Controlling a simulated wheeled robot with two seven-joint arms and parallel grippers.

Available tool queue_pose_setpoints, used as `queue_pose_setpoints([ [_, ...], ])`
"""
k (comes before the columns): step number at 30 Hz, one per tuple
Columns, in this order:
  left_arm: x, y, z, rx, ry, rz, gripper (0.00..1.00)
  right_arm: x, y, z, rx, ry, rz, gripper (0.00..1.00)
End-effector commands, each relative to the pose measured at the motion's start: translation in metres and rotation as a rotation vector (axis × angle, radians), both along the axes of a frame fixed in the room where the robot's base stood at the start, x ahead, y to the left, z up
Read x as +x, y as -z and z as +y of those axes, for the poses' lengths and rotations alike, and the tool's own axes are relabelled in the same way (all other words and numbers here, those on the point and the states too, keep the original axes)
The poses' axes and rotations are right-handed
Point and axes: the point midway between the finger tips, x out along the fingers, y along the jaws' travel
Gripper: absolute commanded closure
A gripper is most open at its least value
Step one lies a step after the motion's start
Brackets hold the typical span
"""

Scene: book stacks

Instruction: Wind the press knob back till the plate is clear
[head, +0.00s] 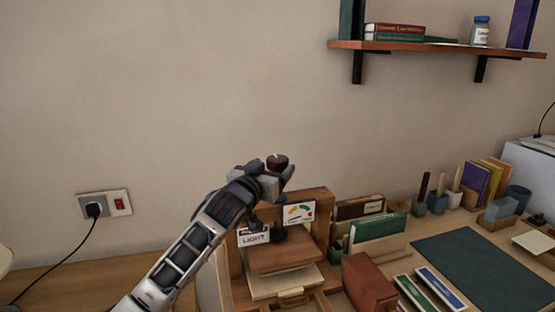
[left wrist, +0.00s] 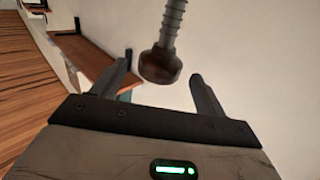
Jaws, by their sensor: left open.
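The wooden book press (head: 318,204) stands below my left gripper. Its round dark brown knob (head: 278,160) shows at the top, between my gripper's fingers. In the left wrist view the knob (left wrist: 160,66) sits on a grey threaded screw (left wrist: 174,18), with a gap to each finger. My left gripper (head: 274,171) is open around the knob. The press plate (head: 284,257) is a brown wooden block above a pale board (head: 286,284); whether they touch I cannot tell. A coloured dial (head: 299,212) and a "LIGHT" label (head: 254,237) are on the press. My right gripper is out of view.
A red-brown box (head: 369,285) and a green book (head: 379,226) stand right of the press. A dark mat (head: 484,272) lies farther right. A wall shelf (head: 430,47) with books hangs at upper right. A wall socket (head: 104,205) is at left. The wall space above my gripper is clear.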

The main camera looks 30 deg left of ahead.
Motion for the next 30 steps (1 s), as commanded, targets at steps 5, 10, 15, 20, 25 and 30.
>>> queue_pose_setpoints([
  [5,0.027,-0.001,0.004,-0.001,-0.001,0.000,0.27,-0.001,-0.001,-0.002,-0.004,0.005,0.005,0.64],
  [10,0.037,0.000,0.006,0.000,0.000,0.001,0.27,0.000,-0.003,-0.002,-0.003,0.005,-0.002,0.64],
  [15,0.039,0.000,0.006,0.000,0.001,0.000,0.27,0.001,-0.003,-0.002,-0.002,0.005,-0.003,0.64],
  [20,0.039,0.000,0.006,0.000,0.001,0.000,0.32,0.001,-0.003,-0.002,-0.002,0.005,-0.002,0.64],
  [25,0.039,0.001,0.006,0.000,0.001,0.001,0.71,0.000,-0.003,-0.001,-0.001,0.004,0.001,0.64],
  [30,0.039,0.001,0.006,-0.001,-0.004,0.001,0.71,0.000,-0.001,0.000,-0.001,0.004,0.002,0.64],
])
